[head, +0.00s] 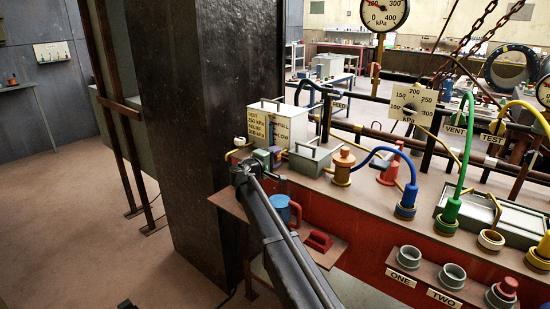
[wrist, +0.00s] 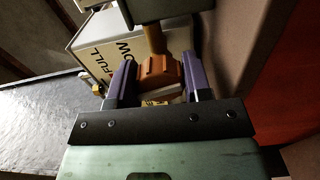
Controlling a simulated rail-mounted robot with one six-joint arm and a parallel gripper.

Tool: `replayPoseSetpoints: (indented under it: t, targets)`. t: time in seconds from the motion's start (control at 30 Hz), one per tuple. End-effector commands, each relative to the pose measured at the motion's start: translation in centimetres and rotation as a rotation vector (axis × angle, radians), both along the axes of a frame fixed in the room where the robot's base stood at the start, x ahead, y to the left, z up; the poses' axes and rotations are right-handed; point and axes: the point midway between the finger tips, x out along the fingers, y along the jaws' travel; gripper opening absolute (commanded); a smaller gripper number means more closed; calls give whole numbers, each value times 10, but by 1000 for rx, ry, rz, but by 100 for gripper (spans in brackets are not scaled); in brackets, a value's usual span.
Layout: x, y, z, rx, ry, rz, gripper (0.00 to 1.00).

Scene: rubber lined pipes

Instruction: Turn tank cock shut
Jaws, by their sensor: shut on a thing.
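The tank is a pale box (head: 292,122) on the bench, with a FULL and LOW label; part of it also shows in the wrist view (wrist: 92,45). In the wrist view an orange-brown block (wrist: 158,72), seemingly the tank cock's handle, sits between the two purple fingers of my gripper (wrist: 158,62). The fingers are shut on its sides. A small brass piece (wrist: 155,102) shows just below the block. In the head view my gripper (head: 266,157) is at the bench's left end, in front of the tank; the cock cannot be made out there.
A grey lidded box (head: 313,160) and an orange-brown capped fitting (head: 343,166) stand right of my gripper. A blue mug (head: 282,208) and a red object (head: 319,241) lie on a lower shelf. A dark column (head: 215,100) rises close on the left. Hoses fill the right.

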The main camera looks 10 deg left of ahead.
Motion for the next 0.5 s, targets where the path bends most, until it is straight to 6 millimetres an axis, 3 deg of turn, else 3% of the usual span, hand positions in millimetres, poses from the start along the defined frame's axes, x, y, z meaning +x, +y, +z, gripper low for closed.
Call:
replayPoseSetpoints:
  t: [0.5]
  targets:
    - [0, 0, -1, 203, -113, 0, 22]
